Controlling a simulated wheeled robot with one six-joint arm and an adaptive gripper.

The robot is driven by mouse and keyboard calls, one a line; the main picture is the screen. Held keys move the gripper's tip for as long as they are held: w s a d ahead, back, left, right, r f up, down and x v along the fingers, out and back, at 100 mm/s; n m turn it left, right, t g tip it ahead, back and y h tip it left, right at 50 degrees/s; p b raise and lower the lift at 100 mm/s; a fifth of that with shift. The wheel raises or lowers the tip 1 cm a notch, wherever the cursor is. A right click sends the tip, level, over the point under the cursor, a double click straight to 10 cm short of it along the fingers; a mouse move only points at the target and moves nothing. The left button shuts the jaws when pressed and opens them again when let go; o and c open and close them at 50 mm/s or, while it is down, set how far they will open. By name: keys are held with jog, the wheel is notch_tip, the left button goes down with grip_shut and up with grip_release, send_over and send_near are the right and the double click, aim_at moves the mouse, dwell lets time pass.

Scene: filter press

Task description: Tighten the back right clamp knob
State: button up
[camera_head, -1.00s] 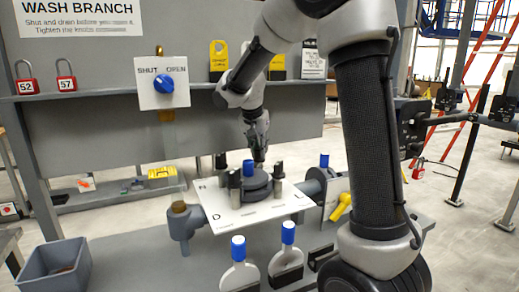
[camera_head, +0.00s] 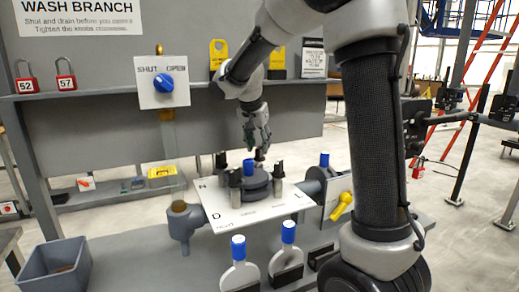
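The filter press is a round dark grey housing (camera_head: 257,184) with a blue cap (camera_head: 249,167) on a white plate (camera_head: 228,212). Dark upright clamp knobs stand around it: back left (camera_head: 221,162), front left (camera_head: 235,179), front right (camera_head: 280,170) and back right (camera_head: 260,155). The back right knob is small in view and partly hidden behind the housing. My gripper (camera_head: 257,145) points down just above and behind the housing, over the back right knob. Its fingertips are too small to show whether they touch the knob or how far apart they are.
A blue SHUT/OPEN knob (camera_head: 163,83) is on the panel behind. A yellow valve handle (camera_head: 342,205) is right of the plate. Blue-topped paddles (camera_head: 239,265) stand in front. A grey bin (camera_head: 55,270) is at lower left. Red padlocks (camera_head: 66,75) hang on the rail.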

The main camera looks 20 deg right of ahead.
jog(key=v, duration=0.9)
jog(key=shift+s+r, duration=0.1)
jog(key=shift+r, duration=0.05)
jog(key=s+d+f+n+y, duration=0.1)
jog(key=s+f+n, duration=0.1)
jog(key=s, duration=0.7)
jog(key=s+d+f+n+t+y, duration=0.1)
jog(key=s+d+f+n, duration=0.1)
jog(key=s, duration=0.8)
jog(key=s+d+f+n+y, duration=0.1)
jog(key=s+n, duration=0.4)
jog(key=s, duration=0.5)
notch_tip(320, 180, down, 3)
jog(key=shift+d+r, duration=0.25)
jog(key=shift+d, duration=0.2)
